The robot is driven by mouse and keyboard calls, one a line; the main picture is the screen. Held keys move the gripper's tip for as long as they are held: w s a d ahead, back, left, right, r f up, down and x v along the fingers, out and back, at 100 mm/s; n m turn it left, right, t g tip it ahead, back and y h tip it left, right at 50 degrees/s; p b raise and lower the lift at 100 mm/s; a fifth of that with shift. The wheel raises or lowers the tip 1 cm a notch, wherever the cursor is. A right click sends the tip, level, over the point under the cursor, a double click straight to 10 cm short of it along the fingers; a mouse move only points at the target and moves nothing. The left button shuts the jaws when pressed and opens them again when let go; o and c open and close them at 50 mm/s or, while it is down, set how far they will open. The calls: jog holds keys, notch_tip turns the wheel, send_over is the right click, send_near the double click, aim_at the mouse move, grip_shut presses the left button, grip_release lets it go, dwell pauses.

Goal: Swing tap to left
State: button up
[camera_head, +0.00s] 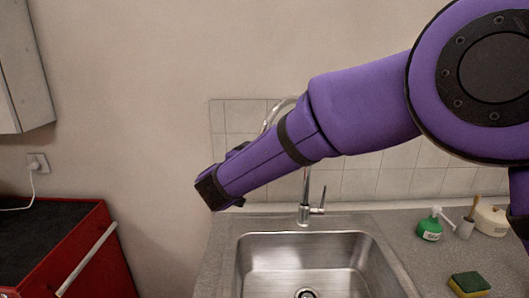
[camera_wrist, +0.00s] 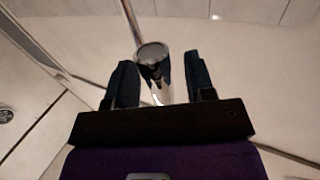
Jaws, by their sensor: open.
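The chrome tap (camera_head: 304,208) stands upright behind the sink, with a small lever on the right of its base. Its tall spout (camera_head: 281,108) arches up and to the left, and my purple arm hides much of it. In the wrist view, a rounded chrome part of the tap (camera_wrist: 154,52) lies between the two dark fingers of my gripper (camera_wrist: 160,78). The gripper is open, with one finger on each side of the chrome part. Gaps show beside it, and I see no clear grip. My arm reaches left across the head view, where the fingertips cannot be made out.
The steel sink (camera_head: 388,272) is below the tap, with its drain in the bottom. A green bottle (camera_head: 430,229), a brush cup (camera_head: 465,228) and a sponge (camera_head: 469,283) are on the counter at right. A red cabinet (camera_head: 105,262) stands at left. A tiled wall (camera_head: 360,184) is close behind.

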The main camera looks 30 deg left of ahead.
jog(key=s, duration=0.9)
jog(key=shift+d, duration=0.4)
jog(key=shift+s, duration=0.1)
